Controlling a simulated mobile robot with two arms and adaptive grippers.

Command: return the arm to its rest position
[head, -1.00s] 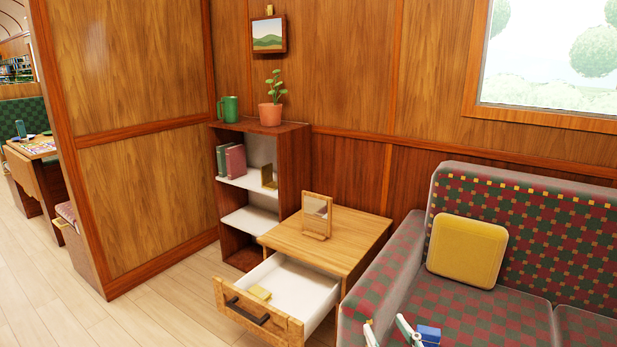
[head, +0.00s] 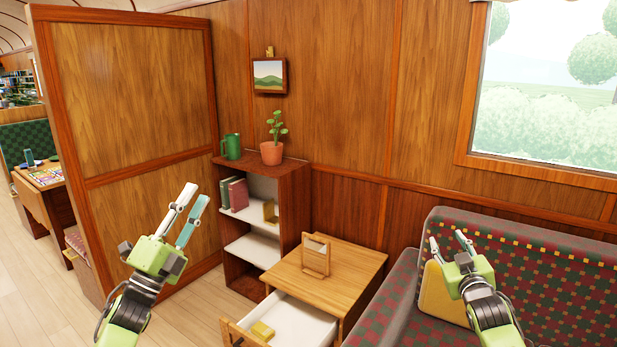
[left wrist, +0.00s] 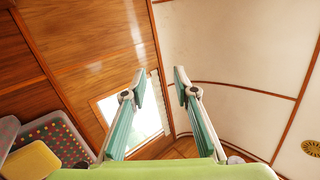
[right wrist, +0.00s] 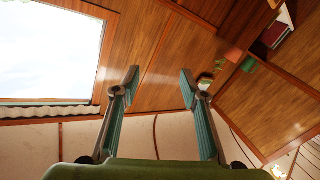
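My left gripper (head: 188,208) is raised in front of the wooden partition at the left of the head view. Its fingers are apart with nothing between them, as the left wrist view also shows (left wrist: 157,85). My right gripper (head: 450,245) is raised in front of the sofa at the right. Its fingers are apart and empty in the right wrist view (right wrist: 160,82). Both grippers point upward, and the wrist views show walls and ceiling behind them.
An open drawer (head: 300,318) holding a small yellow block (head: 263,331) juts from the wooden side table (head: 345,272). A framed stand (head: 315,257) is on the table. A shelf (head: 293,205) with books, plant and green mug stands behind. The sofa (head: 555,270) holds a yellow cushion (head: 432,295).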

